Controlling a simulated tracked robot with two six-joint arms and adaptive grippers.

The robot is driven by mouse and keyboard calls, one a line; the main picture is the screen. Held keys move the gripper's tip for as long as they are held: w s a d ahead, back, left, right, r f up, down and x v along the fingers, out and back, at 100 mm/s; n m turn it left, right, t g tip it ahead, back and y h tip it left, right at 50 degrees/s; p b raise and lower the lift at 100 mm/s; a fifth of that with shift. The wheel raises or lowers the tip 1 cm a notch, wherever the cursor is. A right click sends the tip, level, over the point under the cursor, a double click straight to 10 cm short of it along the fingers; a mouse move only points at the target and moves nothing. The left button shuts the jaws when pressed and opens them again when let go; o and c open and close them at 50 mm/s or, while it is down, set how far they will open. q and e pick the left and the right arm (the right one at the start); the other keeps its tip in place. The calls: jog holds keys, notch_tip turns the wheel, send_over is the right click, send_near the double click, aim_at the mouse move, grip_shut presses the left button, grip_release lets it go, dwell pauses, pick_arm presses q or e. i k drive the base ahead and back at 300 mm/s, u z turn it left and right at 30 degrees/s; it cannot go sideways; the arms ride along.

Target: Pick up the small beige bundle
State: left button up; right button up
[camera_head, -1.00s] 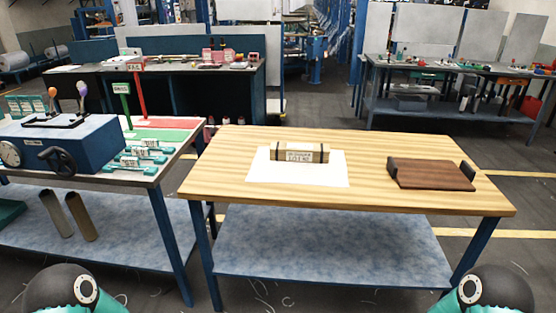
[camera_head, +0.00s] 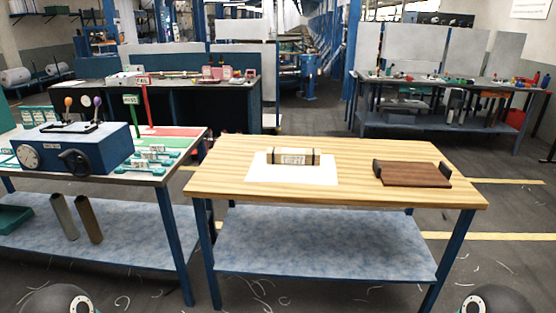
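The small beige bundle (camera_head: 293,158) lies on a white sheet (camera_head: 262,175) on the wooden table in front of me. It has dark bands near its ends and a label with dark print on its front. Nothing covers it. Only rounded dark parts of my two arms show at the bottom left and bottom right edges. Both grippers are out of view, and nothing of mine is near the bundle.
A brown wooden tray (camera_head: 413,174) with dark end handles sits on the right of the wooden table (camera_head: 225,180). Free floor lies between me and the tables.

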aim_at(275, 155)
jog(key=z, duration=0.1)
jog(key=i, duration=1.1)
jog(key=z, duration=2.4)
jog(key=k, duration=1.35)
